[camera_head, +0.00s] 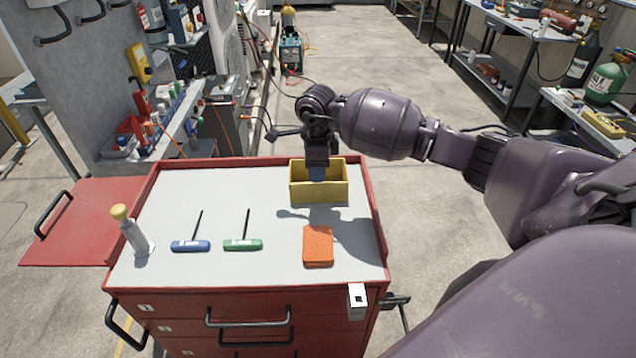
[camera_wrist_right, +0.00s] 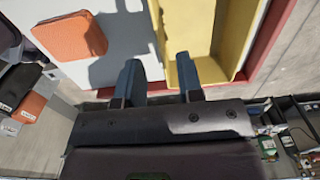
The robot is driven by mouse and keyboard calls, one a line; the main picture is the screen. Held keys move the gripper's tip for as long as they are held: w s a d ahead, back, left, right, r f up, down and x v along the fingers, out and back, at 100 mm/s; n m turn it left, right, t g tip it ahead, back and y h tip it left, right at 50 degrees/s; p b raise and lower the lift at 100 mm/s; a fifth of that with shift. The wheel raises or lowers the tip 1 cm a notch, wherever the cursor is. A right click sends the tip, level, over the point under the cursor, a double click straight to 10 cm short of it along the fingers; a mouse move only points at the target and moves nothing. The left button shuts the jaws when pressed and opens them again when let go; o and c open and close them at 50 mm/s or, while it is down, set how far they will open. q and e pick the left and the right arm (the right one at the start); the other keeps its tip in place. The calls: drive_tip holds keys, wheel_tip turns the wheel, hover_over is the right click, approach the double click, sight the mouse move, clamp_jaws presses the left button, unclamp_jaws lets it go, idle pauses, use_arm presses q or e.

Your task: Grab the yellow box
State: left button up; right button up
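The yellow box (camera_head: 333,193), an open-topped bin, sits upright at the back right of the grey cart top. Part of it also shows in the right wrist view (camera_wrist_right: 235,35). My right gripper (camera_head: 317,176) points down over the box. In the right wrist view my right gripper (camera_wrist_right: 159,78) is open, its two dark blue fingers apart. One finger lies across the box's wall and opening, the other over the grey top beside it. Nothing shows held between them. Whether a finger touches the wall I cannot tell. My left gripper is not in view.
An orange sponge-like block (camera_head: 318,246) lies in front of the box. A green-handled tool (camera_head: 243,244), a blue-handled tool (camera_head: 190,245) and a yellow-capped bottle (camera_head: 132,232) are further left. The red cart (camera_head: 250,305) has a raised rim. Workbenches stand right.

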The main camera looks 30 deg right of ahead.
sight(319, 185)
drive_tip(key=shift+s+d+f, duration=0.1)
drive_tip(key=shift+d+f, duration=0.05)
drive_tip(key=shift+f, duration=1.3)
drive_tip(key=shift+s+d+f, duration=0.1)
drive_tip(key=shift+f, duration=1.3)
clamp_jaws()
